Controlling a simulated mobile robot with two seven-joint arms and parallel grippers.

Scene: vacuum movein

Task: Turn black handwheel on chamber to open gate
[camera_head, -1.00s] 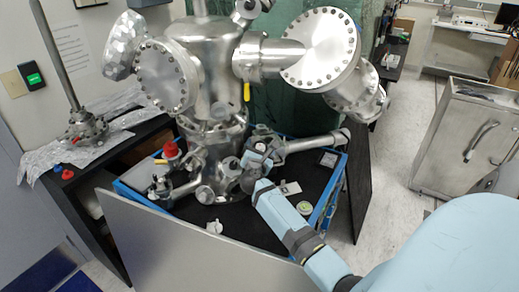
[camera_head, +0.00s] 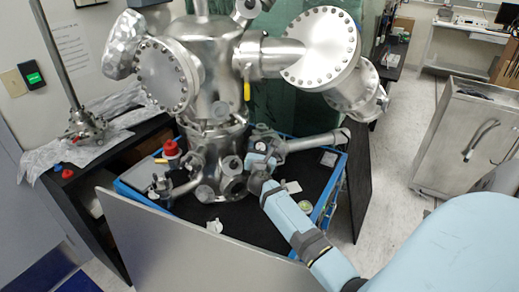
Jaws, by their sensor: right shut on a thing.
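The steel chamber (camera_head: 215,75) stands upright in the middle of the head view, with large bolted flanges on both sides. My right gripper (camera_head: 262,146) is at the chamber's lower right side, beside the horizontal steel tube. It is shut on a small dark part there, which appears to be the black handwheel (camera_head: 262,129). The gripper covers much of this part, so its outline and the contact are hard to see. Whether the gate is open cannot be seen. My left gripper is not in view.
The chamber stands on a blue-framed cart (camera_head: 132,193) with a black top. A red-capped part (camera_head: 171,148) and small fittings are left of the chamber's base. A grey panel (camera_head: 190,245) stands in front.

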